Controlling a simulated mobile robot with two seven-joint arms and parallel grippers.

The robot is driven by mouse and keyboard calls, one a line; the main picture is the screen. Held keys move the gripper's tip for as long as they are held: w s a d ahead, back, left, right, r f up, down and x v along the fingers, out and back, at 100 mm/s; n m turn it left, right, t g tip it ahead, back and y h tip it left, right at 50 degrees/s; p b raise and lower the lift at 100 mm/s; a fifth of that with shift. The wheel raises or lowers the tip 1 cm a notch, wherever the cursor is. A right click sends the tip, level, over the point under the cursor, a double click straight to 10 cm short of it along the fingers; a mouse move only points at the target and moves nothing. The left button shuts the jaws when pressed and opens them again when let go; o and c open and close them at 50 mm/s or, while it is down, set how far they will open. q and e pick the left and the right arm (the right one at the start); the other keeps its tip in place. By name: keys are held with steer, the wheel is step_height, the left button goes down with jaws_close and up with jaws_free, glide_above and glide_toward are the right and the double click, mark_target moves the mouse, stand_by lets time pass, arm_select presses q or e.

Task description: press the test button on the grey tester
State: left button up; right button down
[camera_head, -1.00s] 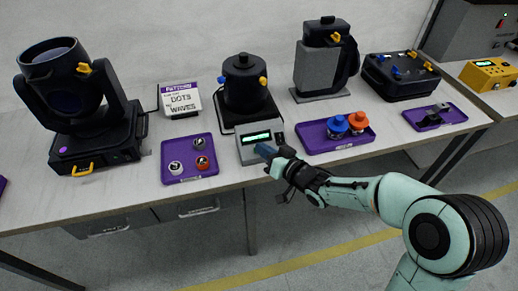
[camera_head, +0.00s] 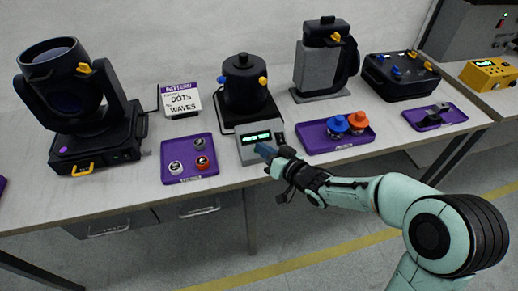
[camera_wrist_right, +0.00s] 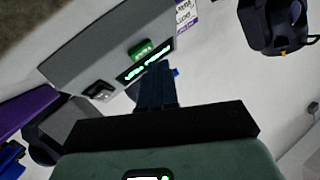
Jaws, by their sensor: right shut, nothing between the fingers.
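The grey tester (camera_head: 249,154) stands at the front edge of the table, with a lit green display (camera_head: 257,138). It also shows in the right wrist view (camera_wrist_right: 100,48), with its display (camera_wrist_right: 145,66) and a small green piece (camera_wrist_right: 142,47) beside it, perhaps the test button. My right gripper (camera_head: 264,151) is shut and empty, its dark blue fingertips over the tester's near right part. In the right wrist view the fingers (camera_wrist_right: 155,85) reach up to the display's edge. Whether they touch the tester I cannot tell. My left gripper is not in view.
A purple tray (camera_head: 168,150) with several small pieces lies left of the tester. Another purple tray (camera_head: 312,137) with blue and orange knobbed parts lies to its right. A black lamp (camera_head: 245,85) stands behind it, and a sign (camera_head: 180,100) behind left.

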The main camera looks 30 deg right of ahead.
steer(key=shift+f, duration=0.1)
steer(key=shift+w+f, duration=0.25)
steer(key=shift+w+d+f+b, duration=0.1)
steer(key=shift+w+f+b, duration=0.1)
steer(key=shift+f+b, duration=0.15)
stand_by(0.7)
steer(key=shift+r, duration=0.1)
steer(key=shift+s+r+p, duration=0.45)
steer(key=shift+r+p, duration=0.05)
steer(key=shift+r, duration=0.1)
stand_by(0.3)
steer(key=s+r+p, duration=0.1)
steer(key=r, duration=0.1)
steer(key=s+a+r+p, duration=0.1)
steer(key=s+p, duration=0.1)
steer(key=shift+r, duration=0.4)
steer(key=shift+s, duration=0.1)
stand_by(0.6)
